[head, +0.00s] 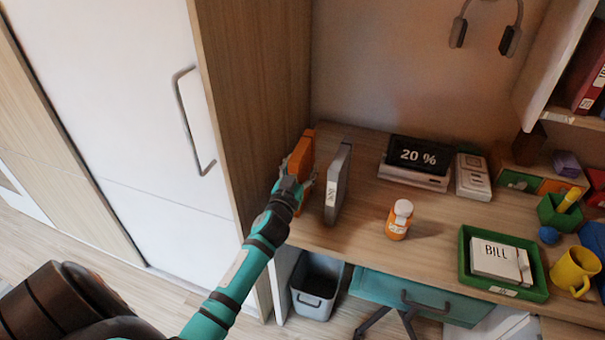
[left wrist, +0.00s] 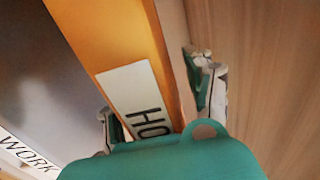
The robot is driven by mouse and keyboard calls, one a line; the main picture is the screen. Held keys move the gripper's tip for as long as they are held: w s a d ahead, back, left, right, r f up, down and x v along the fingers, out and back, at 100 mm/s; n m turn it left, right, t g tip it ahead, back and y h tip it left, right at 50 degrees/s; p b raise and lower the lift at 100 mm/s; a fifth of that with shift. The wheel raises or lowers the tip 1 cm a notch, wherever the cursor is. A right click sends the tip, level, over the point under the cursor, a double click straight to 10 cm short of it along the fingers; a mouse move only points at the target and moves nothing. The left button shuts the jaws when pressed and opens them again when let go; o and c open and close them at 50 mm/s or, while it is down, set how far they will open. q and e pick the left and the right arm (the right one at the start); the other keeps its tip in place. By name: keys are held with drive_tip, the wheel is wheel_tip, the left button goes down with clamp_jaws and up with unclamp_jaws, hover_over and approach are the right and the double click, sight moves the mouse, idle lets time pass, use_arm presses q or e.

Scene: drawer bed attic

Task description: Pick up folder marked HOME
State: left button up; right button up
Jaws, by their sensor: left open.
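The orange folder (head: 301,150) stands upright at the left end of the wooden desk, beside the wardrobe side. In the left wrist view the folder (left wrist: 112,38) fills the middle, and its white label shows the letters "HO"; the rest is hidden by my gripper body. My left gripper (head: 293,186) is at the folder's front edge. Its open fingers (left wrist: 160,100) stand on either side of the folder's spine. The grey folder (head: 338,185) stands just right of it, and its label reads "WORK" in the left wrist view (left wrist: 28,152). My right gripper is not in view.
The tall wooden wardrobe side (head: 258,90) is close on the left of the folder. A pill bottle (head: 398,222), a "20 %" display (head: 417,157) and a green tray (head: 478,283) with a "BILL" stack stand farther right. A grey bin (head: 315,285) is below the desk.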

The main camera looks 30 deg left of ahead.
use_arm(q)
drive_tip(key=shift+c, duration=0.3)
clamp_jaws()
